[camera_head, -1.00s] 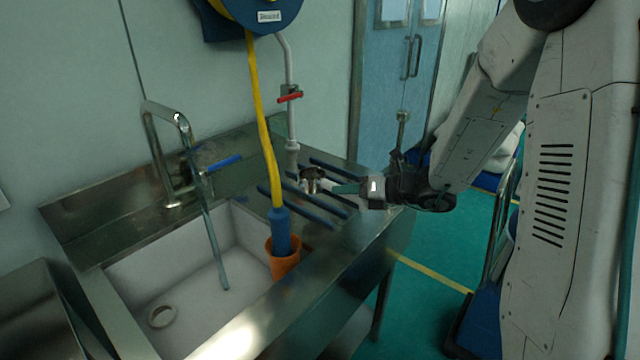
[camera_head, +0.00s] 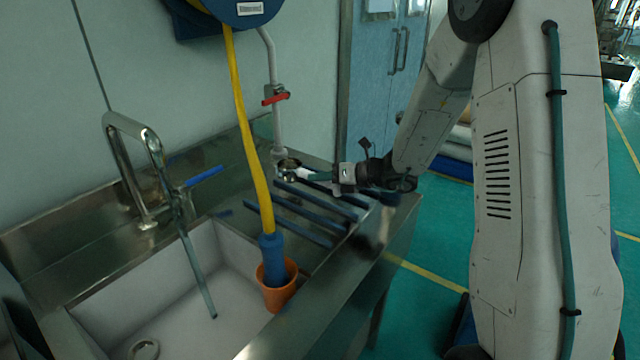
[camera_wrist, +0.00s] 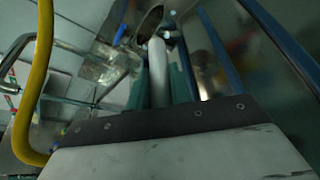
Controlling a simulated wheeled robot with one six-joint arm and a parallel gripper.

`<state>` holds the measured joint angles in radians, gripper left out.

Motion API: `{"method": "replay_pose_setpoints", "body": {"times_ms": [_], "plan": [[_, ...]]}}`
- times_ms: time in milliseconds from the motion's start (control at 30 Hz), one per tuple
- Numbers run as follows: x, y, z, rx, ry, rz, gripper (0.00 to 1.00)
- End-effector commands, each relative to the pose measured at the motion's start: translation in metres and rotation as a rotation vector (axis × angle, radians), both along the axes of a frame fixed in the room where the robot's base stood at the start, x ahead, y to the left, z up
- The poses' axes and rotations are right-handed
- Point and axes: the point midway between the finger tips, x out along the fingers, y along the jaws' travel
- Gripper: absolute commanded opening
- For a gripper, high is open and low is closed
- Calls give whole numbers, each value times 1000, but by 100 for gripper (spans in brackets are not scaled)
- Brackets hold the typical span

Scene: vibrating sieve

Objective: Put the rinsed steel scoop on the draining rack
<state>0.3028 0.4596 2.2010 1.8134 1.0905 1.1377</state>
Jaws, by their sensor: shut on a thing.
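The steel scoop (camera_head: 289,164) is at the far end of the draining rack, its round bowl pointing left near the pipe's foot. My gripper (camera_head: 318,176) comes from the right and is shut on its pale handle. In the wrist view the handle (camera_wrist: 158,72) lies between the teal fingers, and the bowl (camera_wrist: 149,23) is beyond them. The draining rack (camera_head: 288,222) is a row of dark blue bars on the steel drainboard, below and in front of the scoop. I cannot tell whether the scoop touches the bars.
The white sink (camera_head: 185,290) with its tap (camera_head: 150,150) is at left. An orange cup (camera_head: 276,292) holds the blue end of a yellow hose (camera_head: 250,130) at the sink's right edge. A pipe with a red valve handle (camera_head: 275,98) rises behind the rack.

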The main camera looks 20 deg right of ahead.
Motion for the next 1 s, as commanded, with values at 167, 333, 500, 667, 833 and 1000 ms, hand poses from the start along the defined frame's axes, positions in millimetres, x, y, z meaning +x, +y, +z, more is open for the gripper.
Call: {"method": "replay_pose_setpoints", "body": {"times_ms": [167, 333, 500, 667, 833, 1000], "plan": [[-1, 2, -26, 2, 6, 1, 0], [-1, 4, -26, 1, 3, 4, 0], [-2, 2, -29, 2, 5, 3, 0], [-2, 1, -29, 1, 5, 0, 43], [-2, 0, -29, 1, 4, -1, 43], [-5, -5, -24, 1, 4, -2, 43]]}}
